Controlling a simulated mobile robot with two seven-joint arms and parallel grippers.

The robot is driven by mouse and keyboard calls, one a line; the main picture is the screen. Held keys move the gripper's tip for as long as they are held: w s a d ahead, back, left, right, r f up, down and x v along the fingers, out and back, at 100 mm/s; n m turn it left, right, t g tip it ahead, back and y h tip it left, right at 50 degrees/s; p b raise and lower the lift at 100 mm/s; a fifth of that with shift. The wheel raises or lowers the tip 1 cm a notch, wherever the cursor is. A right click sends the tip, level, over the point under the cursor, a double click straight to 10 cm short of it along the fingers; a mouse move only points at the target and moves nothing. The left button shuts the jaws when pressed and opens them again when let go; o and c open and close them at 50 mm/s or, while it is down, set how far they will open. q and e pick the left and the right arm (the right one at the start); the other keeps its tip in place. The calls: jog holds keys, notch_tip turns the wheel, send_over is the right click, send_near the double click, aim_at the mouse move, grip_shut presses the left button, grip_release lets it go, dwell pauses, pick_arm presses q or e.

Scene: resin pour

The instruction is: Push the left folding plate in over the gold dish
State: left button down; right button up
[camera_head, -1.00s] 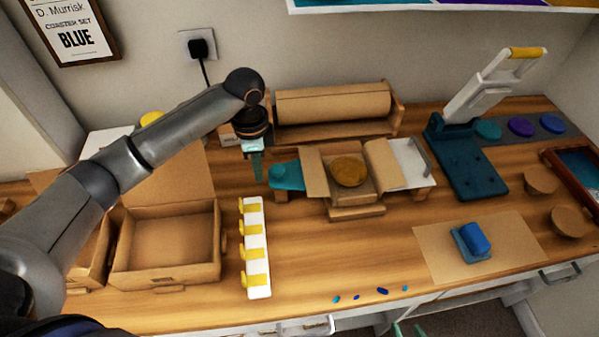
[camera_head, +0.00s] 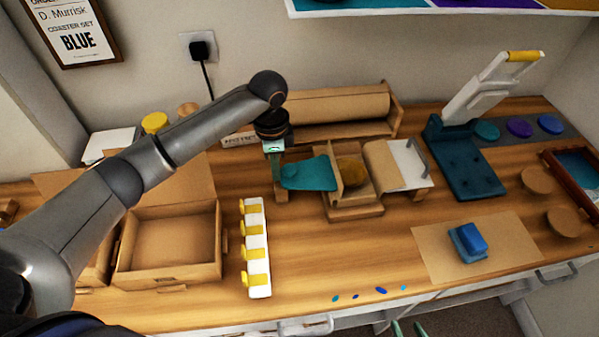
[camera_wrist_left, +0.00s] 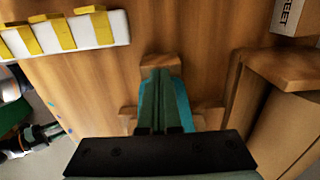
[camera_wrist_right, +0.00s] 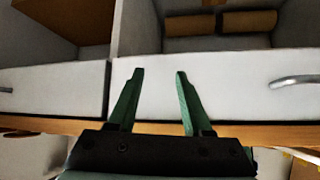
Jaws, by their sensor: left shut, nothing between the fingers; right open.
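The left folding plate (camera_head: 310,174) is a flat teal plate lying left of the gold dish (camera_head: 350,171), its right end against an upright cardboard flap (camera_head: 334,168). The flap stands at the dish's left side and hides part of it. My left gripper (camera_head: 277,178) is shut and empty at the plate's left end, seemingly touching it. In the left wrist view, my shut fingers (camera_wrist_left: 161,85) point down over the teal plate (camera_wrist_left: 147,110), mostly hiding it. My right gripper (camera_wrist_right: 156,75) is open and empty in front of the drawers.
A second cardboard flap (camera_head: 380,163) and a white plate (camera_head: 411,158) are right of the dish. A paper roll (camera_head: 335,107) stands behind. A white strip with yellow clips (camera_head: 256,232) and an open box (camera_head: 168,243) are front-left.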

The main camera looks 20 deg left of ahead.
aim_at(296, 175)
pick_arm(q)
jog(key=shift+w+d+p, duration=0.1)
jog(key=shift+w+d, duration=0.25)
jog(key=shift+d, duration=0.35)
jog(key=shift+w+d+p, duration=0.1)
jog(key=shift+w+d, duration=0.25)
jog(key=shift+d, duration=0.35)
jog(key=shift+w+d+p, duration=0.1)
jog(key=shift+w+d, duration=0.25)
jog(key=shift+d, duration=0.35)
jog(key=shift+s+a, duration=0.1)
jog(key=a+p, duration=0.1)
jog(key=s+a+p, duration=0.1)
jog(key=a, duration=0.1)
jog(key=s+a+p, duration=0.1)
jog(key=p, duration=0.1)
jog(key=shift+a+r, duration=0.15)
jog(key=shift+s+a+p, duration=0.4)
jog(key=shift+a, duration=0.4)
jog(key=shift+s+a, duration=0.25)
jog(key=shift+a, duration=0.3)
jog(key=shift+s+a, duration=0.25)
jog(key=shift+a, duration=0.3)
notch_tip(296, 175, up, 10)
